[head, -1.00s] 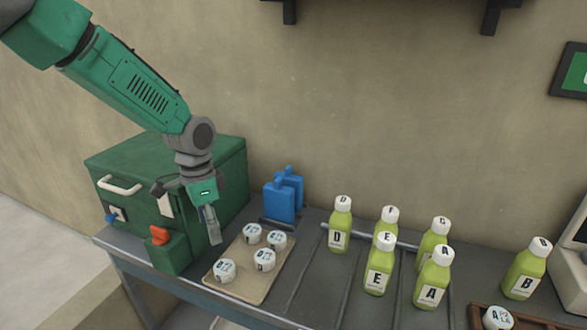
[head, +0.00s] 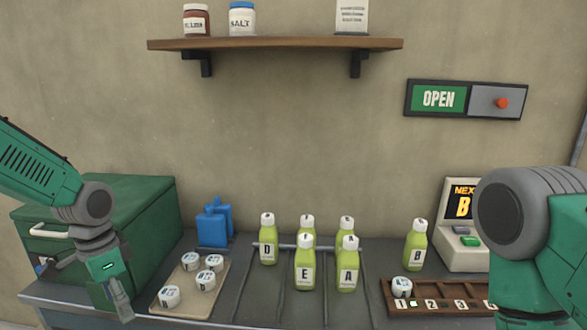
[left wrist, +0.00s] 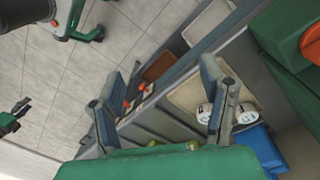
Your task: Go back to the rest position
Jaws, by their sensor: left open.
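My left gripper (head: 121,300) hangs in front of the green box (head: 150,205), left of the tan tray (head: 222,290). It is open and empty. Its two spread fingers show in the left wrist view (left wrist: 160,70), with nothing between them. My right arm shows only as a grey and green link at the right edge of the head view; its gripper is out of sight.
Several white lettered caps (head: 205,280) lie on the tan tray. Green bottles, including D (head: 268,248), E (head: 305,272), A (head: 347,275) and B (head: 415,255), stand on the counter. A brown numbered rack (head: 440,309) and a screen unit (head: 460,230) are at right. A shelf (head: 280,44) hangs above.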

